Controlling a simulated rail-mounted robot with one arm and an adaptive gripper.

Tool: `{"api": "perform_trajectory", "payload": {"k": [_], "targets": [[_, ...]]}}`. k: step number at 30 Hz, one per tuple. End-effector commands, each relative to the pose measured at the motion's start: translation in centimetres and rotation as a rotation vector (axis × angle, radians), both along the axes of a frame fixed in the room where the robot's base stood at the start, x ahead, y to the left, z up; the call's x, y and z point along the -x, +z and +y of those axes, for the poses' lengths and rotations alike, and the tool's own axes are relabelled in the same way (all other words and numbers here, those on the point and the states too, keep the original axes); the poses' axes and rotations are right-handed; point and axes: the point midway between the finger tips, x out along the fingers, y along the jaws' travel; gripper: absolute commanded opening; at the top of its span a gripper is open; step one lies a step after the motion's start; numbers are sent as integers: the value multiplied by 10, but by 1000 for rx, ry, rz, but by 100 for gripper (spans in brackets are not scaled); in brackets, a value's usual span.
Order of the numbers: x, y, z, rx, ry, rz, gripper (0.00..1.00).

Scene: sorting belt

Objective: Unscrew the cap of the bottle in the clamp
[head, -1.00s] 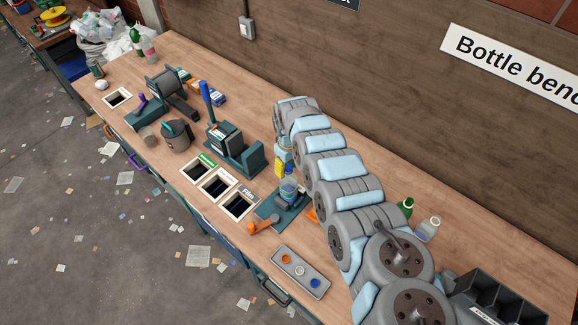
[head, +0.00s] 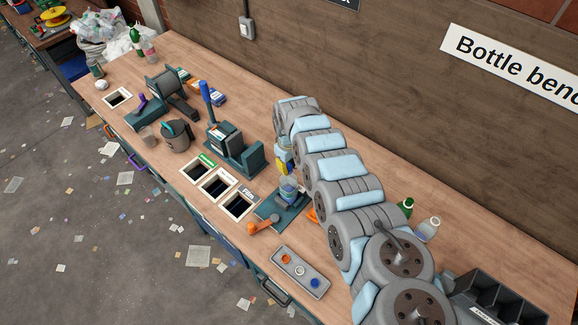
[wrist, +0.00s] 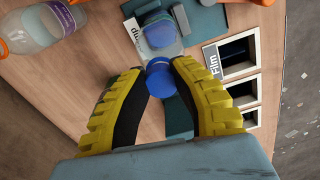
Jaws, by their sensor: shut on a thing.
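My gripper (wrist: 160,66) has yellow fingers with black pads, and in the wrist view its tips are closed on a small blue cap (wrist: 162,84). The translucent bottle (wrist: 159,34) with a bluish look stands beyond the cap, in the clamp (wrist: 203,17). In the head view the bottle (head: 289,187) is upright in the teal clamp (head: 287,213) with an orange handle. My yellow fingers (head: 285,162) are just above it, partly hidden by my arm. I cannot tell whether the cap still touches the bottle.
A grey tray (head: 317,291) with orange, white and blue caps lies in front of the clamp. Several framed openings, one labelled Film (head: 238,206), are to the left. A clear bottle (head: 427,230) and a black divided bin (head: 490,292) stand right of my arm.

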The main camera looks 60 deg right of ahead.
Motion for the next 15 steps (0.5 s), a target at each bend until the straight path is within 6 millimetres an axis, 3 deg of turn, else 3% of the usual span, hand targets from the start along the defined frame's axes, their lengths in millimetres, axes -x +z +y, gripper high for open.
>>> {"api": "perform_trajectory", "payload": {"k": [15], "targets": [[-1,0,0,0,386,0,0]]}}
